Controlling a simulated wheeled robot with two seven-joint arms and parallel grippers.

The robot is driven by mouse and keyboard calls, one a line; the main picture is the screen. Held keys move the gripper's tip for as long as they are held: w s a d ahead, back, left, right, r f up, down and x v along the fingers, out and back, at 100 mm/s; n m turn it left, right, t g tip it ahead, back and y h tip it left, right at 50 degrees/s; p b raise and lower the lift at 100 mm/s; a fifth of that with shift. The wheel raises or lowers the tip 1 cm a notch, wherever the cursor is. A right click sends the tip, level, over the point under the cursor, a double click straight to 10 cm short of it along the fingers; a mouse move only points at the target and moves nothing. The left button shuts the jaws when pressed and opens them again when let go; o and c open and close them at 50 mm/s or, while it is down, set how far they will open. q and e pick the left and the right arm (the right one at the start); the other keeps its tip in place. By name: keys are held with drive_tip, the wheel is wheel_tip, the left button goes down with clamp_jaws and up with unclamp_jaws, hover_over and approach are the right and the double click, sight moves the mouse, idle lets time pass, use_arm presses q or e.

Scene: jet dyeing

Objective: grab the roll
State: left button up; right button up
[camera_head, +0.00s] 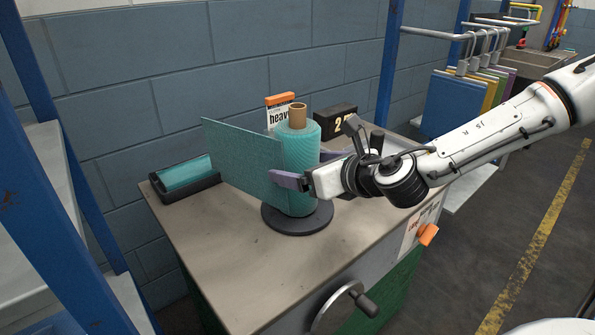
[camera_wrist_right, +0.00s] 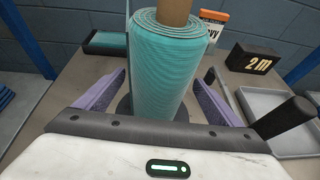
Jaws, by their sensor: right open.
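The teal roll (camera_head: 303,160) stands upright on a round black base (camera_head: 297,218) on the table, with a brown core poking out of its top. A flat flap of its fabric (camera_head: 238,155) sticks out to the left. In the right wrist view the roll (camera_wrist_right: 160,75) stands between the two purple fingers. My right gripper (camera_head: 303,167) is open around the roll, with one finger on the near side and the other partly hidden behind it. I cannot tell whether the fingers touch it. My left gripper is not in view.
A black tray with a teal piece (camera_head: 186,173) lies at the table's left. An orange and white "heavy" card (camera_head: 280,108) and a black "2 m" block (camera_head: 335,119) stand behind the roll. A grey tray (camera_wrist_right: 275,112) is right of it. A crank handle (camera_head: 366,305) is at the front.

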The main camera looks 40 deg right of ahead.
drive_tip(key=shift+x, duration=1.3)
drive_tip(key=shift+c, duration=0.2)
drive_tip(key=c, duration=1.4)
drive_tip(key=shift+r, duration=0.1)
